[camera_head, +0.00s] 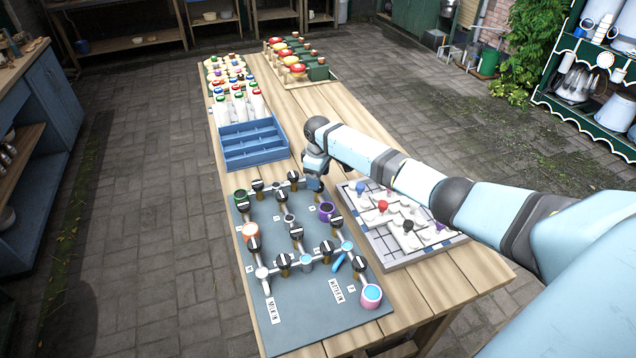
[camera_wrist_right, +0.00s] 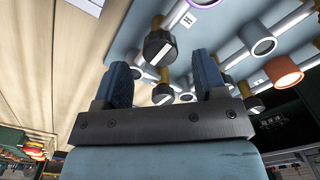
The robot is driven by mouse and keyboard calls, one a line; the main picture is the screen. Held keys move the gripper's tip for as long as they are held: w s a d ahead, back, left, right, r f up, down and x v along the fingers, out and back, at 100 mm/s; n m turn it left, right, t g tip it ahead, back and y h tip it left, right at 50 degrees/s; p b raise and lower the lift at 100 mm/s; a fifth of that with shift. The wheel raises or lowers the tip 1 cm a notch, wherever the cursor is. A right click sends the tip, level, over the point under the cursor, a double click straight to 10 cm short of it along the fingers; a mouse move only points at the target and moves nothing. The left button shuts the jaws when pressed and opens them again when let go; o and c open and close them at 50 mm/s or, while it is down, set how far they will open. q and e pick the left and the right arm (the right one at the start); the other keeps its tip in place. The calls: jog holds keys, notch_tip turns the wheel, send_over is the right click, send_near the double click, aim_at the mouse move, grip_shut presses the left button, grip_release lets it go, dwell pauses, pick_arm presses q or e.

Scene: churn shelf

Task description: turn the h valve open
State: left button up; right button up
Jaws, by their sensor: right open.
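A grey-blue valve board (camera_head: 310,325) lies on the near part of the wooden table, with white pipes and several black knobs with white marks. Small letter labels sit by them, too small to read, so I cannot tell which valve is h. My right gripper (camera_head: 313,183) is over the board's far right corner, beside a black knob (camera_head: 293,178). In the right wrist view, the gripper (camera_wrist_right: 163,82) is open. A black knob on a brass stem (camera_wrist_right: 162,93) shows between its fingers. Another black knob with a white bar (camera_wrist_right: 158,46) shows beyond the fingertips. My left gripper is out of view.
A blue divided tray (camera_head: 252,157) stands behind the board. A grey tray with white pieces (camera_head: 395,258) is right of it, under my right arm. Bottles (camera_head: 240,107) stand farther back.

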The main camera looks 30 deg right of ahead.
notch_tip(320, 180, up, 11)
jog(key=b, duration=0.1)
dwell(0.7)
